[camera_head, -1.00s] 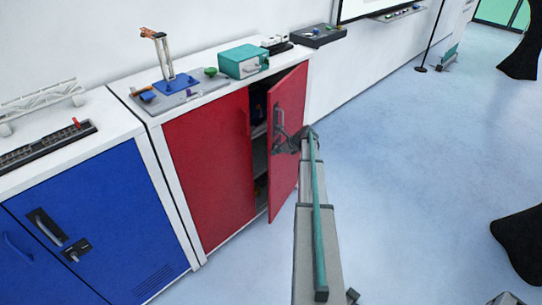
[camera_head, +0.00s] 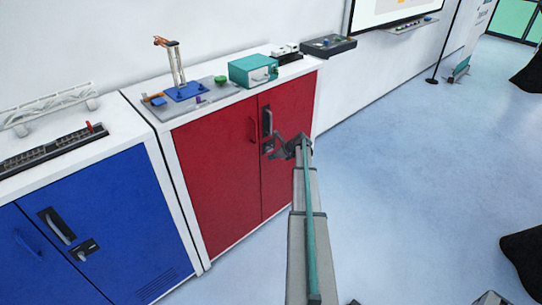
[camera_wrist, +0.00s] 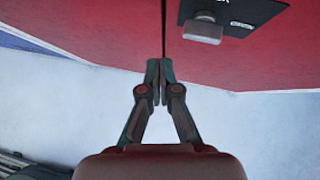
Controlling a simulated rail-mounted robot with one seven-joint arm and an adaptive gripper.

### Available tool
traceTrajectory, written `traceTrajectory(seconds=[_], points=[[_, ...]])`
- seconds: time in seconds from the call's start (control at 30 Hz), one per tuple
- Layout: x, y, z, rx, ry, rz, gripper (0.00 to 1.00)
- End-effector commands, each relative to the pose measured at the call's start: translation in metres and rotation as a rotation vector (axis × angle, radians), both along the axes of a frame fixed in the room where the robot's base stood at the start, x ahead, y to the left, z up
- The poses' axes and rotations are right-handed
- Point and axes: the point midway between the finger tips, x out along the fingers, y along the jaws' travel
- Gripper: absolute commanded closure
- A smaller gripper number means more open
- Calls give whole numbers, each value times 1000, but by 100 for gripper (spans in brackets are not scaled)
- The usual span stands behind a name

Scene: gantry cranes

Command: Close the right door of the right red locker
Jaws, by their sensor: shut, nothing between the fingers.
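The red locker (camera_head: 219,176) stands to the right of a blue one, under a white top. Its right door (camera_head: 292,105) lies flush with the left door, with only a thin seam between them. The right door carries a black handle plate (camera_head: 267,121) and a lock plate below it, which shows in the wrist view (camera_wrist: 205,29). My gripper (camera_head: 278,148) is at the right door's front, by the lock plate. In the wrist view my fingers (camera_wrist: 159,68) are together and empty, near the seam; whether they touch the door I cannot tell.
The blue locker (camera_head: 100,225) stands to the left.

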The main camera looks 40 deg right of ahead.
Motion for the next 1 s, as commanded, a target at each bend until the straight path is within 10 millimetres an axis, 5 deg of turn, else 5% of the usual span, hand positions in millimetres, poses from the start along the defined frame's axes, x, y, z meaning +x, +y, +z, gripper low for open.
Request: traceTrajectory(seconds=[0.13,0.5,1.0], points=[[-26,6,3,1,-1,2,100],[-76,3,54,-1,-1,3,100],[-91,1,71,-88,-18,97,100]])
